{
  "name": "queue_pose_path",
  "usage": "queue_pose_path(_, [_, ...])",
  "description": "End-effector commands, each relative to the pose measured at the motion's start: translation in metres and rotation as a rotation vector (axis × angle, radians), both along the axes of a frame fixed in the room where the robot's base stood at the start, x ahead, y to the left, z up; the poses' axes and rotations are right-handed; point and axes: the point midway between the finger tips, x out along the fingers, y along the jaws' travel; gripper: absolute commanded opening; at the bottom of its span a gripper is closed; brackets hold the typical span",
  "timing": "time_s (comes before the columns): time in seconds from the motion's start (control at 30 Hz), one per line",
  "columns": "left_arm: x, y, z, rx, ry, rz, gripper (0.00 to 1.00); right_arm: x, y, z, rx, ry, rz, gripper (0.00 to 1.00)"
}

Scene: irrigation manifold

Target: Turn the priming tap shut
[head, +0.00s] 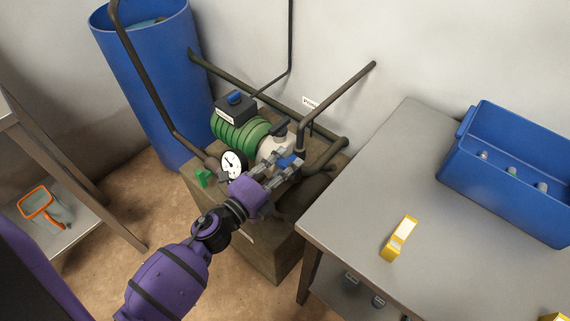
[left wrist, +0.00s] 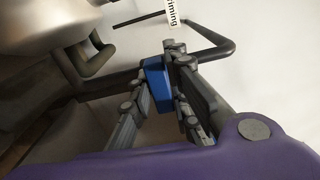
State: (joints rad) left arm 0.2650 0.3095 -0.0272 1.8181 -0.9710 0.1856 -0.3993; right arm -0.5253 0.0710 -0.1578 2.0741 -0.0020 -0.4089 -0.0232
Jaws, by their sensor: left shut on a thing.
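The priming tap's blue handle (head: 287,161) shows at the front of the pump, near the pipes. In the left wrist view the blue handle (left wrist: 158,84) stands between my two grey fingers. My left gripper (head: 284,165) reaches in from the lower left and is shut on this handle; it also shows in the left wrist view (left wrist: 165,90). The fingers hide part of the handle and the tap's body. A white label reading "Priming" (left wrist: 172,12) is on the wall beyond. My right gripper is in neither view.
The green pump (head: 240,130) with a white-faced gauge (head: 233,164) sits on a brown plinth (head: 262,250). A dark pipe (head: 340,103) rises beside the tap. A grey table (head: 350,210) stands close on the right, with a blue bin (head: 500,180). A blue barrel (head: 150,80) stands behind left.

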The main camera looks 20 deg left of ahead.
Motion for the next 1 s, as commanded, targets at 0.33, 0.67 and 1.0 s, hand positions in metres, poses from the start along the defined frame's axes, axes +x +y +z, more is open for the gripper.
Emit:
queue_pose_path(0.33, [-0.0004, 0.0002, -0.0009, 0.025, -0.007, -0.001, 0.0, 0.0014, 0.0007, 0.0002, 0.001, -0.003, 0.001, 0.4])
queue_pose_path(0.67, [-0.0003, 0.0001, -0.0009, 0.023, -0.006, -0.001, 0.35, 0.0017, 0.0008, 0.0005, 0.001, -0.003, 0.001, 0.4])
queue_pose_path(1.0, [-0.0037, 0.0014, -0.0009, 0.019, -0.005, 0.0, 0.35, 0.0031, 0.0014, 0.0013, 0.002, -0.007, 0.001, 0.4])
